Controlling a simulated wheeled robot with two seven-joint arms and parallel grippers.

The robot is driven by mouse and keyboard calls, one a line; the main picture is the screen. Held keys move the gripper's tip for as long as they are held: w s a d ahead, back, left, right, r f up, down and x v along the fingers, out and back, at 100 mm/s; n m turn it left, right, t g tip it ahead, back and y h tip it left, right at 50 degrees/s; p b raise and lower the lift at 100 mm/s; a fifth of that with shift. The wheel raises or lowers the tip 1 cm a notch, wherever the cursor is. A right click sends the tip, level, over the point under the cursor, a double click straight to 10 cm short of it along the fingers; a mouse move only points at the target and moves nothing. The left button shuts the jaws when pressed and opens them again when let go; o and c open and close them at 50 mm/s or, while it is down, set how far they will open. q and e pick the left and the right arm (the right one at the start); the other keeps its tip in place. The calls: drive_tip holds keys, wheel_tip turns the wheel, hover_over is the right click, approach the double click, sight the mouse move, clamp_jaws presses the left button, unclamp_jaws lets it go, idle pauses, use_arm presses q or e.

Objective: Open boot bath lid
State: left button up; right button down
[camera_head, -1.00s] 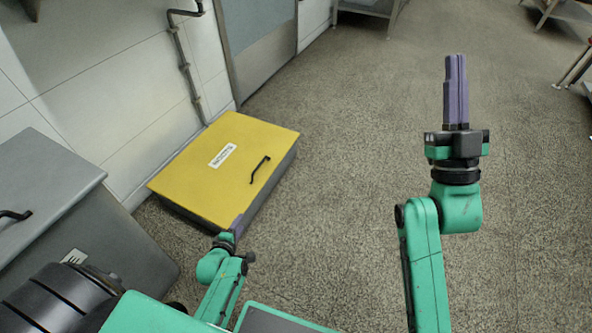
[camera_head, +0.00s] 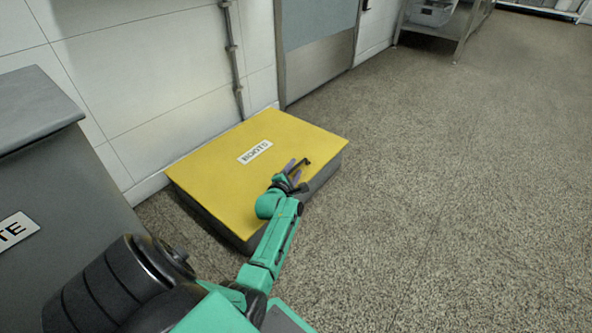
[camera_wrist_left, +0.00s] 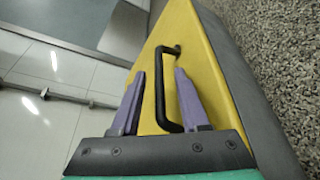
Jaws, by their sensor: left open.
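The boot bath is a low grey box with a flat yellow lid (camera_head: 225,180) that lies shut on it, with a white label reading "BOOTS" (camera_head: 255,152). A black bar handle (camera_head: 304,164) sits near the lid's front right edge. My left gripper (camera_head: 293,168) is over the lid at the handle and partly covers it. In the left wrist view, the purple fingers of my left gripper (camera_wrist_left: 158,95) are apart, with the black handle (camera_wrist_left: 161,85) showing between them. I cannot tell whether they touch it. My right gripper is out of view.
A grey bin (camera_head: 45,170) with a partly seen label stands at the left. A white tiled wall (camera_head: 150,70) and a grey door (camera_head: 318,40) are behind the box. The speckled floor (camera_head: 440,180) to the right is clear.

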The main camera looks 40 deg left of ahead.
use_arm(q)
drive_tip(key=shift+w+a+f, duration=0.2)
drive_tip(key=shift+w+f, duration=0.1)
drive_tip(key=shift+w, duration=0.2)
drive_tip(key=shift+w+r, duration=0.15)
clamp_jaws()
idle(0.9)
